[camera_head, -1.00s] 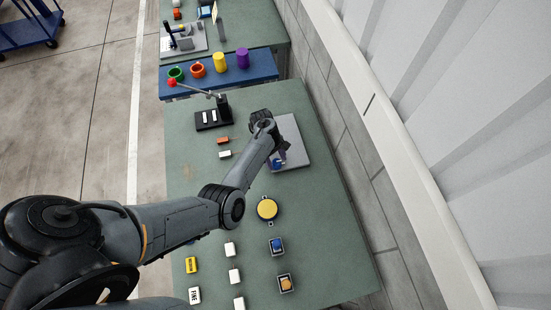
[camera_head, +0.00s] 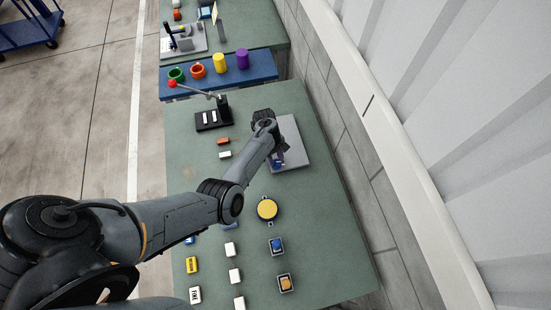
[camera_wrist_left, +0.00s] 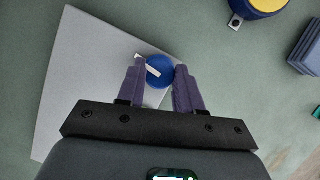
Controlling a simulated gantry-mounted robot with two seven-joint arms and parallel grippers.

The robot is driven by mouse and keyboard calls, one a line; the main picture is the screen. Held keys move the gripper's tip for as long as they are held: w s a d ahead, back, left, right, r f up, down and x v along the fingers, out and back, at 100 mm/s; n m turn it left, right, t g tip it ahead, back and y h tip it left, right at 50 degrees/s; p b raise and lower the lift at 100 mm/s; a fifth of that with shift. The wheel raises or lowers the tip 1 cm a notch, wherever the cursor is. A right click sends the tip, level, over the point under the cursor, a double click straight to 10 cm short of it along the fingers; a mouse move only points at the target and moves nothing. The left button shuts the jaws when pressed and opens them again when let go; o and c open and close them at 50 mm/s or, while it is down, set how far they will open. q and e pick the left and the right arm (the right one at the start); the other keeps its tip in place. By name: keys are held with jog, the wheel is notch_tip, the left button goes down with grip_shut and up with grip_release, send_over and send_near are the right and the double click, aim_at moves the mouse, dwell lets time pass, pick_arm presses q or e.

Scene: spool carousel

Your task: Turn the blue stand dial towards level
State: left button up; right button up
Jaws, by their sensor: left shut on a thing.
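The blue stand dial (camera_wrist_left: 160,74) is a round knob with a white pointer strip (camera_wrist_left: 148,66) in the left wrist view. It stands on a light grey plate (camera_wrist_left: 85,75), seen at the right side of the bench in the head view (camera_head: 292,135). My left gripper (camera_wrist_left: 158,76) has its two purple fingers on either side of the dial and is shut on it. In the head view the blue dial (camera_head: 277,163) shows only partly beside my left gripper (camera_head: 274,157), and its pointer cannot be made out. My right gripper is not in view.
A yellow round button (camera_head: 267,208) on a blue base stands nearer on the green bench (camera_head: 325,225), with two small switch boxes below it. A black stand (camera_head: 213,119) with a red-tipped lever is at the back left. A wall runs along the right.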

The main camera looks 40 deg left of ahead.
pick_arm(q)
jog(key=m+g+y+p, duration=0.1)
jog(key=m, duration=0.3)
jog(key=shift+w, duration=0.1)
jog(key=shift+w+m+g+y, duration=0.1)
jog(key=shift+m+g+y, duration=0.5)
jog(key=shift+m, duration=1.5)
jog(key=o, duration=1)
jog(key=shift+d, duration=0.1)
jog(key=shift+r, duration=0.1)
jog(key=v, duration=1)
jog(key=shift+w+r, duration=0.25)
